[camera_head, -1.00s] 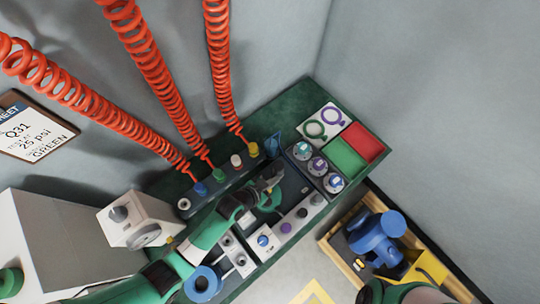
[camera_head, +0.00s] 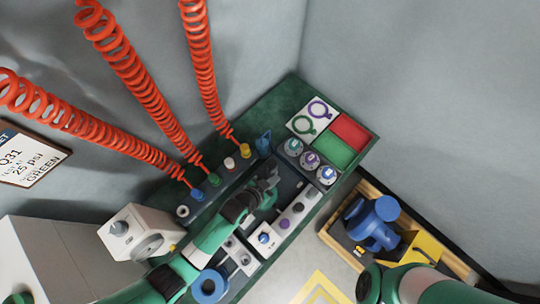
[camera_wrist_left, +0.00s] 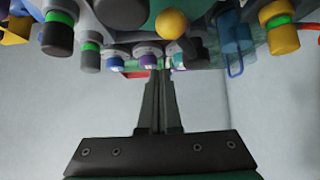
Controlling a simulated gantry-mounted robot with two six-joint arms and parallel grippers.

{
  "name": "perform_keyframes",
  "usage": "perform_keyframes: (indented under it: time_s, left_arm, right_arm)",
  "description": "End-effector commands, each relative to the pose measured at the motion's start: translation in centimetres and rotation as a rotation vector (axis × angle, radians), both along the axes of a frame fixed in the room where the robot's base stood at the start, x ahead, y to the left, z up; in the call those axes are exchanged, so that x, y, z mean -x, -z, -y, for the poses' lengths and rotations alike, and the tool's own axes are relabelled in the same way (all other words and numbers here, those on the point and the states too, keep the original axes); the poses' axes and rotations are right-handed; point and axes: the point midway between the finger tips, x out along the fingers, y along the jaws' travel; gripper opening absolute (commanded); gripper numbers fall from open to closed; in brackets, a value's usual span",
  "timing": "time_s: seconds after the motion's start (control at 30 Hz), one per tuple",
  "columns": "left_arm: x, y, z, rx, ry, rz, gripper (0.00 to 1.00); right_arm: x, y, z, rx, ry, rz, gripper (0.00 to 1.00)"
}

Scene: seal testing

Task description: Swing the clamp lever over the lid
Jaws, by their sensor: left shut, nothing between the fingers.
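My left gripper (camera_head: 270,181) is over the dark green bench, near the middle of the long dark station. In the left wrist view its two fingers (camera_wrist_left: 160,85) are together with nothing between them. A ball-shaped yellow knob (camera_wrist_left: 171,22) stands close to the fingertips there; I cannot tell whether it belongs to the clamp lever. The clamp lever and lid cannot be told apart clearly in the head view, where my left arm and gripper cover part of the station. Only a link of my right arm shows at the lower right; its gripper is out of view.
Three round dials (camera_head: 310,160) stand right of the gripper, beside green (camera_head: 335,152) and red (camera_head: 350,131) pads. Colored plugs (camera_head: 230,164) with red coiled hoses lie behind. A wooden tray (camera_head: 334,242) holds a blue fixture (camera_head: 372,224). A grey box (camera_head: 130,231) stands left.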

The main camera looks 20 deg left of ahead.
Motion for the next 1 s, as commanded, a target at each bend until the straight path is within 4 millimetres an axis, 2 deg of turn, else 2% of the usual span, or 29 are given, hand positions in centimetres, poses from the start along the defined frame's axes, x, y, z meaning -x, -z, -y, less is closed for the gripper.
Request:
perform_keyframes:
  time_s: [0.03,0.1,0.4,0.6,1.0]
  left_arm:
    - [0.0,-1.2,0.1,0.002,-0.001,0.001,0.0]
    - [0.3,-2.4,-1.7,0.005,-0.009,0.001,0.0]
    - [0.9,-6.1,-6.1,0.005,-0.004,0.0,0.0]
    - [1.1,-6.9,-7.0,0.004,0.002,0.0,0.0]
    - [1.1,-6.8,-6.9,0.005,0.002,0.0,0.0]
  right_arm:
    - [0.0,-1.1,0.1,0.0,0.001,0.0,0.5]
    - [0.0,-1.7,0.1,0.0,0.001,0.0,0.5]
    - [0.0,-3.0,0.0,0.0,0.001,0.0,0.5]
    - [0.0,-3.1,0.0,0.0,0.001,0.0,0.5]
    - [0.0,-3.1,0.0,0.0,0.001,0.0,0.5]
